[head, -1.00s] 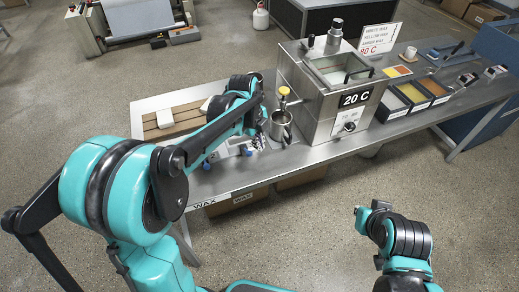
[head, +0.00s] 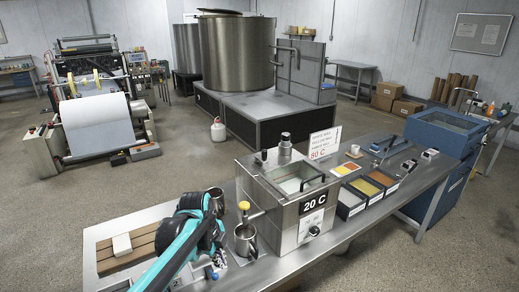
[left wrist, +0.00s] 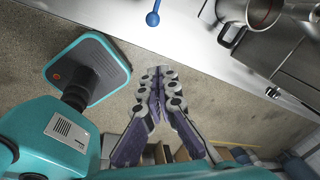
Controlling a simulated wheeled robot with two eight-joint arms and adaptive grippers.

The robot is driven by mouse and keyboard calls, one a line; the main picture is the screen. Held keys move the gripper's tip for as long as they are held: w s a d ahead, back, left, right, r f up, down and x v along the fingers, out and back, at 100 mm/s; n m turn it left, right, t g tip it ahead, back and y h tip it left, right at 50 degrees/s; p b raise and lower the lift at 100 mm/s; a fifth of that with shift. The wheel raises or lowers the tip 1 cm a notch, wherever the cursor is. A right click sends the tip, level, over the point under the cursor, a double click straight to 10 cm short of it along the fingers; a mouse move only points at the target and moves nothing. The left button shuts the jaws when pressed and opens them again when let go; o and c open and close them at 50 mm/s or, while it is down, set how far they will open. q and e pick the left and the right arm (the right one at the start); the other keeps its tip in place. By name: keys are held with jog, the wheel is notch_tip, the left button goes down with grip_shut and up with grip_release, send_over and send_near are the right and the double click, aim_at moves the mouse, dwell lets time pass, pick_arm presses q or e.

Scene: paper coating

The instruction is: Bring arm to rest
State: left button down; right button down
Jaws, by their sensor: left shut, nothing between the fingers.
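My left arm reaches over the near left part of the metal table (head: 345,238) in the head view, beside a steel mug (head: 246,240). In the left wrist view the fingers of my left gripper (left wrist: 156,78) are together, with nothing between them. They are over the floor, below the table edge in the picture. The mug also shows in the left wrist view (left wrist: 262,12), at the upper right. My right gripper is not in view.
The steel wax tank (head: 290,200) marked 20 C stands beside the mug. Coloured trays (head: 366,188) lie to its right. A wooden slatted rack (head: 128,254) with a white block (head: 121,245) is left of my arm. A blue knob (left wrist: 152,19) is near the table edge.

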pick_arm(q)
jog(key=s+a+f+n+t+b, duration=0.1)
jog(key=s+n+t+b, duration=0.1)
jog(key=s+n, duration=0.7)
jog(key=s+a+f+n+t+y+b, duration=0.1)
jog(key=s+a+f+n+t+b, duration=0.1)
jog(key=s+n, duration=0.7)
jog(key=n+t, duration=0.1)
jog(key=n, duration=0.2)
jog(key=shift+s+a+f, duration=0.15)
jog(key=shift+a, duration=0.05)
